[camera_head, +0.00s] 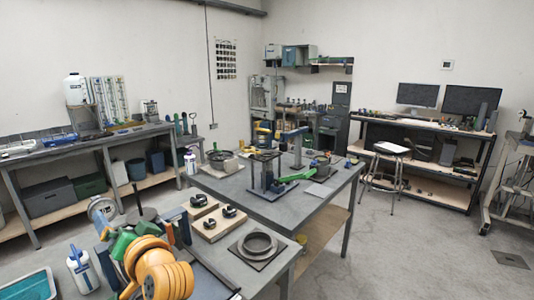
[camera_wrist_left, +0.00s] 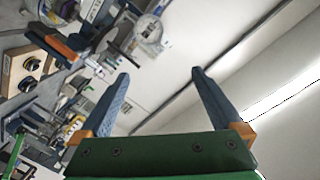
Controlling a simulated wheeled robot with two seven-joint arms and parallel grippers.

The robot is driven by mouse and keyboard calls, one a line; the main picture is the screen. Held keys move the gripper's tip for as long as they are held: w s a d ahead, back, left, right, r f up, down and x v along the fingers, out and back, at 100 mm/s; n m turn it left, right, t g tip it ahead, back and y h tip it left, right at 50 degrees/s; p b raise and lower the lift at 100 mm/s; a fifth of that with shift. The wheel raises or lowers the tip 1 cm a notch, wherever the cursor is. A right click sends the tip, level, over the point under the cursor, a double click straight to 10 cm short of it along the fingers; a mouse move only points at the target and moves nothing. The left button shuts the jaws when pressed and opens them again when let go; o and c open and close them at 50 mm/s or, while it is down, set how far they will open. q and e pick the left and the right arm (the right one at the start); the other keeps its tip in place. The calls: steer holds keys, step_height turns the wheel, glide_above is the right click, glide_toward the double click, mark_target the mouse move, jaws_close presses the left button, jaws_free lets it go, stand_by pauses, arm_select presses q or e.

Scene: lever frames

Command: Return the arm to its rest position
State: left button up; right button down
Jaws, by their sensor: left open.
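My left gripper (camera_head: 138,232) is at the lower left of the head view, on my orange and green arm, beside the near end of the workbench. In the left wrist view its two blue fingers (camera_wrist_left: 160,72) stand wide apart with nothing between them. The lever frame (camera_head: 265,172) stands upright on the workbench, well to the right of the gripper and apart from it. Its green lever (camera_head: 297,177) lies near level, pointing right. My right gripper is not in view.
The grey workbench (camera_head: 228,253) holds wooden blocks with black knobs (camera_head: 213,222), a round ring on a plate (camera_head: 258,245) and a pan (camera_head: 222,158). A white bottle (camera_head: 82,270) and a teal tray (camera_head: 27,288) are at lower left. Open floor lies to the right.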

arm_select(q)
steer(key=s+d+f+m+g+h, duration=0.1)
steer(key=s+f+h, duration=0.3)
steer(key=f, duration=0.7)
steer(key=s+d+f+g+h, duration=0.25)
steer(key=s+f, duration=0.25)
steer(key=f, duration=0.6)
steer(key=s+d+f+m+g+h, duration=0.1)
steer(key=s+d+f+g+h, duration=0.2)
steer(key=s+f, duration=0.45)
steer(key=s+d+f+m+g+h, duration=0.1)
steer(key=s+d+f+g+h, duration=0.25)
steer(key=s, duration=0.65)
step_height(320, 180, down, 20)
steer(key=s+d+t+b, duration=0.1)
steer(key=s+b, duration=0.1)
steer(key=b, duration=0.3)
steer(key=s+a+f+g+b, duration=0.1)
steer(key=s+f+b, duration=0.4)
steer(key=s+f, duration=0.7)
step_height(320, 180, down, 4)
steer(key=shift+a+r, duration=0.1)
steer(key=shift+a, duration=0.25)
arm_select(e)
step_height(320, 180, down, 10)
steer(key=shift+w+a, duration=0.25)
arm_select(q)
steer(key=shift+s, duration=0.1)
